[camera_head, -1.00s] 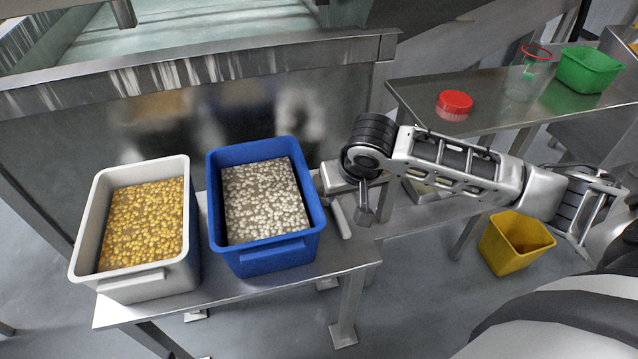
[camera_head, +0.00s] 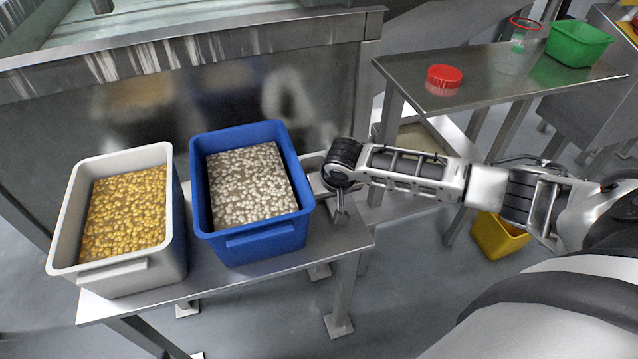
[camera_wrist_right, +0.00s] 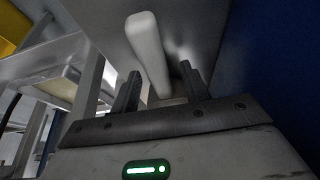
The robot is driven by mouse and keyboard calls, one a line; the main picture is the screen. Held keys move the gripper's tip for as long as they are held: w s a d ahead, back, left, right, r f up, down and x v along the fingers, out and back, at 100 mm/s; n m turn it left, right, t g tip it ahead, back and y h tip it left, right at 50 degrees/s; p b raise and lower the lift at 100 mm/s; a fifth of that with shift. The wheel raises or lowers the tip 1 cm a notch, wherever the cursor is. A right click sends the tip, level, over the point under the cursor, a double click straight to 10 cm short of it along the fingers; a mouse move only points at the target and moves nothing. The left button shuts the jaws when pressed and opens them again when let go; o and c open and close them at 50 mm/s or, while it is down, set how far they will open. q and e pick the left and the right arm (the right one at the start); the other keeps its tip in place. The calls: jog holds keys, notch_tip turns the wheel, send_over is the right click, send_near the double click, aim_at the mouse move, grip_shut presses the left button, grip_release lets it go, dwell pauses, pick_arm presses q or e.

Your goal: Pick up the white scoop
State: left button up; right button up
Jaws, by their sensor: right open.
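The white scoop shows its pale handle (camera_wrist_right: 147,48) in the right wrist view, ahead of and between the two dark fingers. My right gripper (camera_wrist_right: 160,70) is open, with a finger on each side of the near end of the handle; I cannot tell whether either touches it. In the head view my right gripper (camera_head: 341,212) is low over the steel bench, just right of the blue crate. The scoop is mostly hidden there by my wrist. My left gripper is not in view.
The blue crate (camera_head: 265,240) with whitish pieces stands close beside the gripper. A light grey crate (camera_head: 120,278) with yellow pieces is farther left. A steel table (camera_head: 480,90) at the right holds a red lid (camera_head: 444,78), a clear jar and a green bin (camera_head: 580,45). A yellow bin (camera_head: 497,238) stands below.

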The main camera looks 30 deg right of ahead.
jog(key=shift+w+f, duration=0.15)
jog(key=shift+f, duration=0.25)
grip_shut()
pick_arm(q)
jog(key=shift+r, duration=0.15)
pick_arm(e)
jog(key=shift+r, duration=0.6)
notch_tip(320, 180, up, 2)
jog(key=shift+d+r+p, duration=0.1)
jog(key=shift+r+p, duration=0.1)
jog(key=shift+p, duration=0.25)
pick_arm(q)
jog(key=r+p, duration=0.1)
jog(key=p, duration=0.1)
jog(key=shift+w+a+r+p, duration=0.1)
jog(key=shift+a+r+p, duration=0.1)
jog(key=shift+p, duration=0.1)
pick_arm(e)
jog(key=s+d+r, duration=0.4)
jog(key=s+r, duration=0.5)
jog(key=s, duration=0.4)
jog(key=shift+s+r, duration=0.15)
jog(key=shift+r, duration=0.05)
